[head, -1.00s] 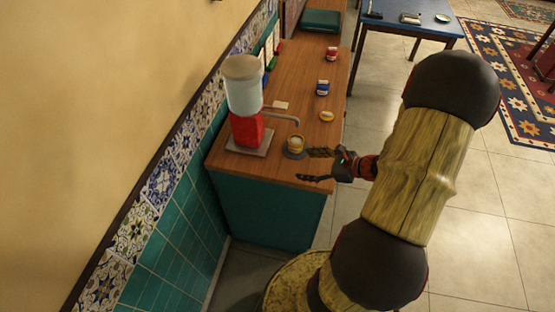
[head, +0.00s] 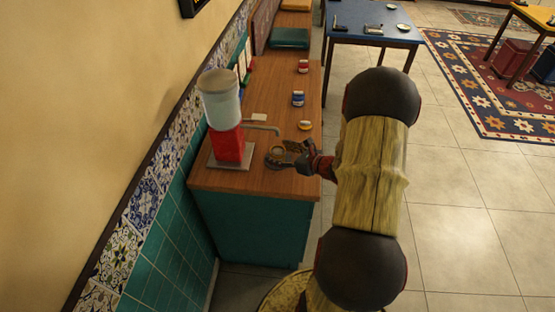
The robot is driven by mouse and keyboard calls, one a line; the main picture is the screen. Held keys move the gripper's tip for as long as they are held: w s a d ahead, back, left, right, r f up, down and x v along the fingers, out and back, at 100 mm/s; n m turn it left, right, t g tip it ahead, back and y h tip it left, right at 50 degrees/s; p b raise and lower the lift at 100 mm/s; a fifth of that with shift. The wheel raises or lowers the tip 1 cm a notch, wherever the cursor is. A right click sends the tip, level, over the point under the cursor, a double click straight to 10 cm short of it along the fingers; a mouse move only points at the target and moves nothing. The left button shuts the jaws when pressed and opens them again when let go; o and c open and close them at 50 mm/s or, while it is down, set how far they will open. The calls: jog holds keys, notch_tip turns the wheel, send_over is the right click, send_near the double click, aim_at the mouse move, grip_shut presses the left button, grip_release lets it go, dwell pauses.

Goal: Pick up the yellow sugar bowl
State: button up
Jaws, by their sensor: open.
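The red-based dispenser (head: 229,145) with its clear tank stands left of the gripper, its spout (head: 262,129) reaching over the counter (head: 262,182). A blue can (head: 298,98) and a red can (head: 303,66) stand farther back. The tiled wall (head: 142,200) borders the left.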

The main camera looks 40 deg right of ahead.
jog(key=shift+w+f, duration=0.1)
jog(key=shift+w, duration=0.35)
jog(key=shift+c, duration=0.5)
jog(key=c, duration=1.2)
jog(key=shift+c, duration=1.1)
